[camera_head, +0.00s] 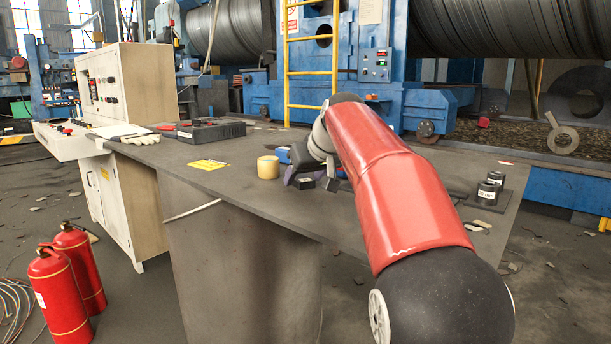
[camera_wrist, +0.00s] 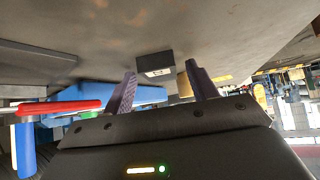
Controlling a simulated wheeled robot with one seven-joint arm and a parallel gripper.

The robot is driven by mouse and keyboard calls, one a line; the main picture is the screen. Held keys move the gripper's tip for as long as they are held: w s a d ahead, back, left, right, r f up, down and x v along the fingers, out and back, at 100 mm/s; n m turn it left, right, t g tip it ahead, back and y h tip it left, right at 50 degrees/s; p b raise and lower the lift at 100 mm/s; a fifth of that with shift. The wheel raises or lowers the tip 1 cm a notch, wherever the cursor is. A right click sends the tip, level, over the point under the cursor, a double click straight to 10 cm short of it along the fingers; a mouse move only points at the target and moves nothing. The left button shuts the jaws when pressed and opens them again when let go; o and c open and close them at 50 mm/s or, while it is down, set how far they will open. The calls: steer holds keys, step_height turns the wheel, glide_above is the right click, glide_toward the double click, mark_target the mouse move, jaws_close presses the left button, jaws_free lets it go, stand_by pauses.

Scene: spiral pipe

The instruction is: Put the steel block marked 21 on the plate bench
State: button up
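A small dark block (camera_wrist: 155,64) with a white label stands on the bench top in the wrist view. Its number is too small to read. My gripper (camera_wrist: 161,67) is open, its two purple fingers apart, with the block between and just beyond the fingertips. In the head view the dark block (camera_head: 304,184) shows beside my gripper's fingers low over the grey bench (camera_head: 245,195). My red arm hides part of the bench. I cannot tell which surface is the plate bench; a dark plate (camera_head: 462,190) lies at the right end of the bench top.
A yellow cylinder (camera_head: 268,167) stands left of my gripper. Black labelled cylinders (camera_head: 488,191) stand at the bench's right end. A blue object (camera_wrist: 110,96) and red-handled tool (camera_wrist: 60,106) are close by.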

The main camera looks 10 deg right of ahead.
steer(key=shift+r, duration=0.2)
steer(key=p+v, duration=0.1)
steer(key=v, duration=1.1)
steer(key=shift+f, duration=0.15)
